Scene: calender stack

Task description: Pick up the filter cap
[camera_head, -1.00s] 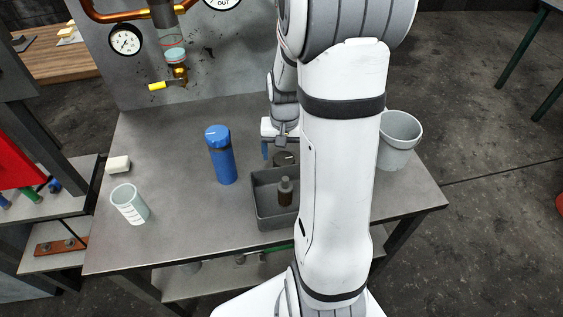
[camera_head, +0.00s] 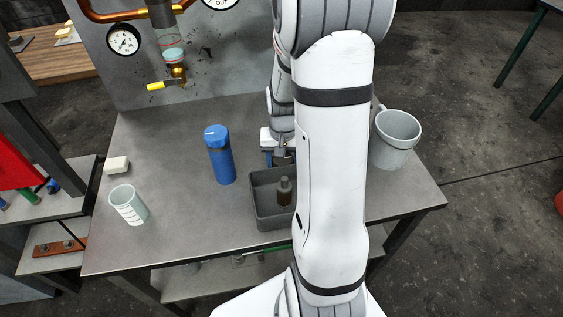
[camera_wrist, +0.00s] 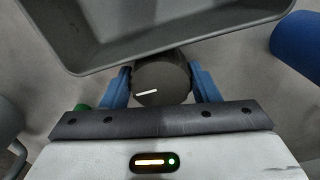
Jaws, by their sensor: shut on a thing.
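The filter cap is a dark round cap with a short white line on top (camera_wrist: 160,88), in the middle of the wrist view. My gripper (camera_wrist: 162,78) is shut on it, with one blue finger on each side. In the head view my gripper (camera_head: 281,157) is just behind the grey tray, partly behind my arm, and the cap is mostly hidden there. The cap lies beside the tray's outer wall. I cannot tell whether it still touches the table.
The grey tray (camera_head: 262,213) holds a small brown bottle (camera_head: 284,191). A blue bottle (camera_head: 220,157) stands left of it, with a white measuring cup (camera_head: 128,205) and a pale block (camera_head: 117,165) further left. A grey bucket (camera_head: 395,141) is at the right. The table's front left is clear.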

